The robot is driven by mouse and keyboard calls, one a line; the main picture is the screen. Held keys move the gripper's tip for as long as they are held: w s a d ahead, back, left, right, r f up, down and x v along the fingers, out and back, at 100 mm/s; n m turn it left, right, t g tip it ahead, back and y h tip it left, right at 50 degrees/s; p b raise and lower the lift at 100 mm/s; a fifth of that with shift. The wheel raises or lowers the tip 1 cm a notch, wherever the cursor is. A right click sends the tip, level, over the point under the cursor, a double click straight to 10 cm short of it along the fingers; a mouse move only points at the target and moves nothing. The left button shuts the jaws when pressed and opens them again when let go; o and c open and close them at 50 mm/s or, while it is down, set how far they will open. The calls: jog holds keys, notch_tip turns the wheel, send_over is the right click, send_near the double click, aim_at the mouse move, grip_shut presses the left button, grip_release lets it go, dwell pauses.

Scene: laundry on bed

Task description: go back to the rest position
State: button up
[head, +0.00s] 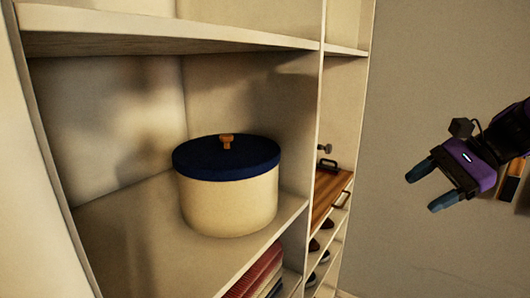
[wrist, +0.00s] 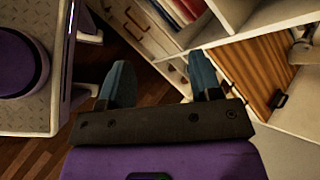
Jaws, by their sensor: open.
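My gripper (head: 422,189) is at the right of the head view, in front of the bare wall and apart from the shelf unit. Its two blue-grey fingers are spread with nothing between them. The wrist view also shows the open, empty fingers (wrist: 164,86), with the floor and the shelf unit's lower part beyond them.
A cream shelf unit (head: 130,222) fills the left and middle. A round cream box (head: 228,205) with a dark blue lid (head: 226,157) sits on its shelf. A wooden tray (head: 326,198) with dark handles is in the right column, above shoes. Folded cloth (head: 257,276) lies below the box.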

jog(key=s+r+n+t+h, duration=0.3)
jog(key=s+n+h, duration=0.6)
jog(key=s+n, duration=0.3)
jog(key=shift+s+d+r+n+t+h, duration=0.15)
jog(key=shift+s+d+n+t+h, duration=0.25)
jog(key=shift+s+t, duration=0.1)
jog(key=shift+c, duration=0.2)
